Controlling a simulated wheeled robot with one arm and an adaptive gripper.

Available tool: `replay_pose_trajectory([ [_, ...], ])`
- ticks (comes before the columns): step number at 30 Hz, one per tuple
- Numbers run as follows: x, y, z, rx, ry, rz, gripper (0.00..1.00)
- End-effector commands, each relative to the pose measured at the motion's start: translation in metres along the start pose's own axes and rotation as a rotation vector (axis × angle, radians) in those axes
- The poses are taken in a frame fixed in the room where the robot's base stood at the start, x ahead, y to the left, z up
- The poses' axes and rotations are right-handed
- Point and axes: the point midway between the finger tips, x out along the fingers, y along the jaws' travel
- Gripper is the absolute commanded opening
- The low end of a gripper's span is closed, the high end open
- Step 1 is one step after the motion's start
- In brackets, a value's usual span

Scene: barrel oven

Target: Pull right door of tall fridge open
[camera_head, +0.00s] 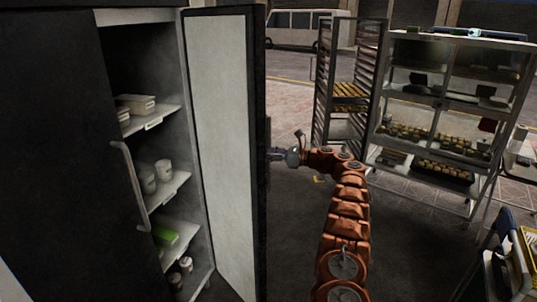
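The tall fridge (150,60) stands at the left with its right door (220,150) swung wide open. The door's pale inner panel faces me, and its dark edge is toward the right. The left door (50,150) is dark and shut, with a long metal handle (130,185). My gripper (272,155) is at the outer side of the right door, around mid height, reached by my orange arm. The right door's own handle is hidden behind the door edge. The gripper's fingers are small and partly hidden, so I cannot tell whether they grip anything.
Inside the fridge, shelves (165,190) hold white tubs (162,170) and a green package (165,235). A tall tray rack (350,105) and a glass display case (440,120) with baked goods stand at the right. Dark floor between them and the door is clear.

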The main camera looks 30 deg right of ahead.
Motion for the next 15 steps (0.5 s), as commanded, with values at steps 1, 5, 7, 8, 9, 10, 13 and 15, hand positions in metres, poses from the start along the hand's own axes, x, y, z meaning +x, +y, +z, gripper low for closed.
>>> replay_pose_trajectory([
  [1,0.0,0.0,0.0,0.0,0.0,0.0,0.44],
  [5,-0.007,-0.001,0.0,0.001,0.0,-0.002,0.44],
  [7,-0.016,-0.001,0.0,0.001,0.0,-0.004,0.44],
  [8,-0.02,-0.002,0.0,0.002,0.0,-0.005,0.44],
  [9,-0.027,-0.002,0.0,0.002,0.0,-0.006,0.44],
  [10,-0.033,-0.002,0.0,0.002,0.0,-0.007,0.44],
  [13,-0.053,-0.001,0.0,0.001,0.0,-0.005,0.44],
  [15,-0.067,-0.001,-0.001,0.001,0.0,-0.004,0.44],
])
